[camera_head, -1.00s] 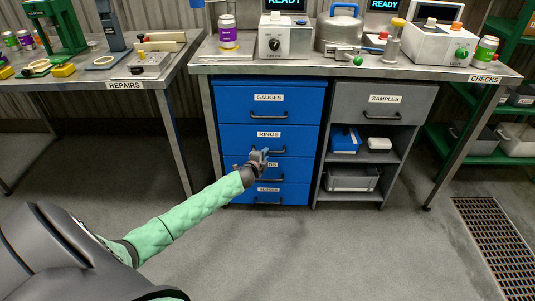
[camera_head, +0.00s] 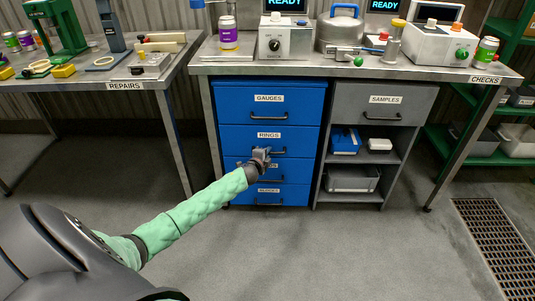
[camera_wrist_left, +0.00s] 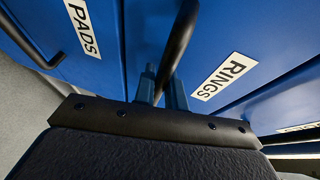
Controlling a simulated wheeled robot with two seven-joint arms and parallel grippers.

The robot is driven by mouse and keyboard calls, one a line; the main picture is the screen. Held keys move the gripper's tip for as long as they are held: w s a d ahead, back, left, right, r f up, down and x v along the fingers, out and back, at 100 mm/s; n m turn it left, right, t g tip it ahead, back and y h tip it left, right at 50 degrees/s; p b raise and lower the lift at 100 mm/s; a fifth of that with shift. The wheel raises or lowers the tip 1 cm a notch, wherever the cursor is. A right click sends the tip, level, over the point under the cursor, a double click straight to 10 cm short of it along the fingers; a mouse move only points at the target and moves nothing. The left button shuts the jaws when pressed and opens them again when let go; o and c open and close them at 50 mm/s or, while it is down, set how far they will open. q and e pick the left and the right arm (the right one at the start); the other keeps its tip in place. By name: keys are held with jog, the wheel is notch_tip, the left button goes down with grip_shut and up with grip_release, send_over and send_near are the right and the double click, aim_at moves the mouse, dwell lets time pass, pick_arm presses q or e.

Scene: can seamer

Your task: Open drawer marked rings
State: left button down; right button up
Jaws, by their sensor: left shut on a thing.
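The blue drawer marked RINGS (camera_head: 235,140) is the second from the top in the blue cabinet under the bench. It looks closed, its front level with its neighbours. Its dark bar handle (camera_head: 279,152) is partly hidden by my left gripper (camera_head: 263,154). In the left wrist view, the handle (camera_wrist_left: 180,40) runs between the two fingers of my left gripper (camera_wrist_left: 162,88), which is shut on it. The RINGS label (camera_wrist_left: 224,76) shows to the right of the fingers. My right gripper is in neither view.
The GAUGES drawer (camera_head: 235,98) is above and the PADS drawer below, its label (camera_wrist_left: 82,28) clear in the wrist view. A grey SAMPLES unit (camera_head: 380,104) stands to the right. The metal bench top (camera_head: 270,69) overhangs the cabinet. The floor in front is clear.

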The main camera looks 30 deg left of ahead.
pick_arm(q)
jog(key=shift+s+d, duration=0.1)
jog(key=shift+s, duration=0.05)
